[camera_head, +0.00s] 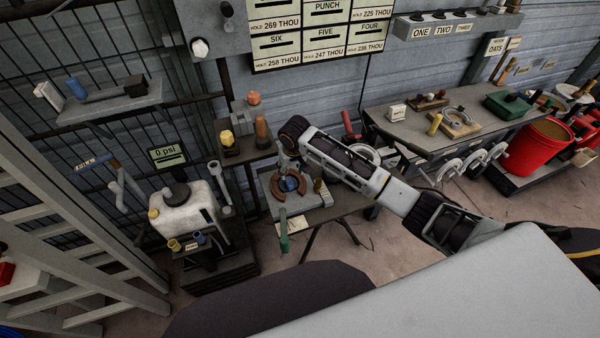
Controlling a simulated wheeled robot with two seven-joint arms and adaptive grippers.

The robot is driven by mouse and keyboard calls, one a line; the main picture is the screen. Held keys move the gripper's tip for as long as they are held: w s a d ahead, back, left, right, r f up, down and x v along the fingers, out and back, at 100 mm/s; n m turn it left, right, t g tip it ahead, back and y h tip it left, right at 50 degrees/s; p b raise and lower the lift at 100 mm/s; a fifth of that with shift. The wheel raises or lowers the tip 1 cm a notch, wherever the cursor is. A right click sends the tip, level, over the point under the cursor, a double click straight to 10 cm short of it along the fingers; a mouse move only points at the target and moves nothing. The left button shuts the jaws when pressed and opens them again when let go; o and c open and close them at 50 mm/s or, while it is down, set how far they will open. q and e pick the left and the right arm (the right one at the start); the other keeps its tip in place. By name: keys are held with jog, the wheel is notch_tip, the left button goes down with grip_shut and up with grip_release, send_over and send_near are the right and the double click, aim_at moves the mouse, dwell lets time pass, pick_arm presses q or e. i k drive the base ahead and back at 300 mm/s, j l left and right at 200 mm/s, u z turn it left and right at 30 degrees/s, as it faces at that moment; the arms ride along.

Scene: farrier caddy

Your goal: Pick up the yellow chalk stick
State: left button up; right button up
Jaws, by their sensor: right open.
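My right arm reaches in from the right, and its gripper (287,163) points down, open, over a grey caddy-like block (275,209) on a small table. A rust-brown curved piece (274,202) and a blue piece (290,184) lie on the block, just below the fingers. A small dull-yellow upright stick (318,185) stands at the block's right side, apart from the gripper. A brighter yellow stick (435,124) stands on the right bench. I cannot tell which is the chalk. My left gripper is not in view.
A shelf behind carries a yellow-topped item (227,139) and an orange-brown bottle (262,131). A white tank (187,215) stands at left. The right bench (400,124) holds boards and a green box (508,107). A red bucket (536,145) is at far right.

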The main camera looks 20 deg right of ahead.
aim_at(438, 118)
jog(key=z, duration=1.75)
jog(key=u, duration=1.25)
jog(key=z, duration=0.85)
